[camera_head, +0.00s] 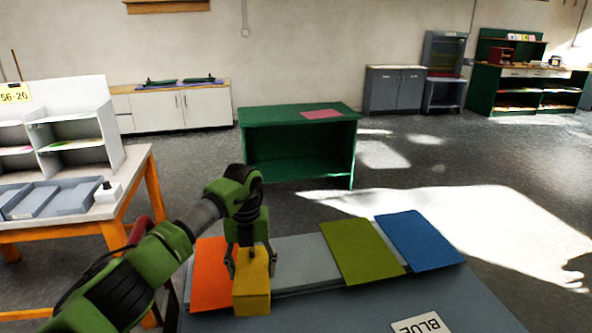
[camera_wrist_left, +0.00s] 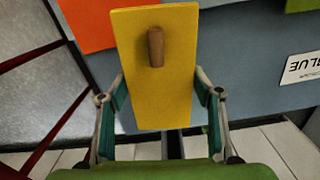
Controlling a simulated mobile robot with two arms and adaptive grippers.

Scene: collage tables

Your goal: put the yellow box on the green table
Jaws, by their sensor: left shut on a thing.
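The yellow box (camera_head: 252,295) is at the front left of the blue-grey table (camera_head: 345,305), in front of the orange sheet. My left gripper (camera_head: 251,264) is shut on it, with one finger on each side. In the left wrist view the box (camera_wrist_left: 150,95) fills the space between the fingers, and a brown knob (camera_wrist_left: 156,46) shows on its face. I cannot tell whether the box touches the blue-grey table. The green table (camera_head: 262,117), with an open shelf below, stands farther back, apart from the gripper. My right gripper is not in view.
Orange (camera_head: 211,270), olive-green (camera_head: 361,250) and blue (camera_head: 418,240) sheets lie on the blue-grey table. A pink sheet (camera_head: 322,114) lies on the green table, whose top is otherwise clear. A workbench (camera_head: 135,172) with trays stands at left. Open floor separates the tables.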

